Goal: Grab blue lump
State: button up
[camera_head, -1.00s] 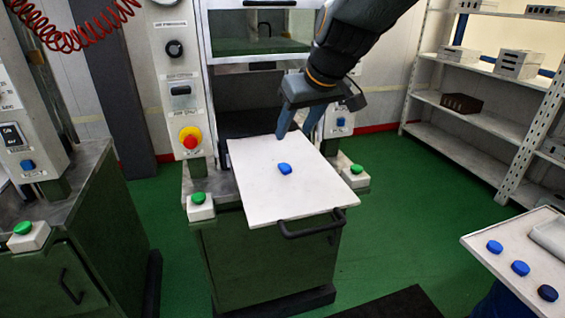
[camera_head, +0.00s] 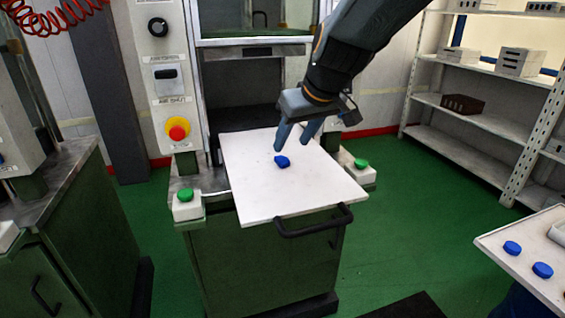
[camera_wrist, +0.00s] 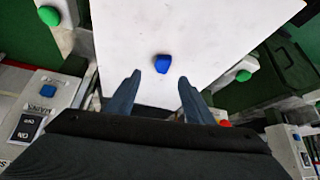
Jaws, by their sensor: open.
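The blue lump (camera_head: 282,161) lies on the white board (camera_head: 300,195) that sticks out from the press. In the wrist view the blue lump (camera_wrist: 162,63) is ahead of the fingertips and roughly midway between them, apart from both. My gripper (camera_head: 293,143) is open and empty, with its fingers pointing down over the board, close to the lump on its far side. In the wrist view my gripper (camera_wrist: 160,82) shows two blue-grey fingers spread wide.
Green buttons on white boxes (camera_head: 187,207) (camera_head: 360,172) flank the board. A black handle (camera_head: 314,224) is at its front edge. The board around the lump is clear.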

aim_at(283, 159)
jog(key=shift+s+p+x, duration=0.2)
jog(key=shift+p+x, duration=0.35)
jog(key=shift+x, duration=2.6)
jog(key=shift+a, duration=0.1)
jog(key=c, duration=1.1)
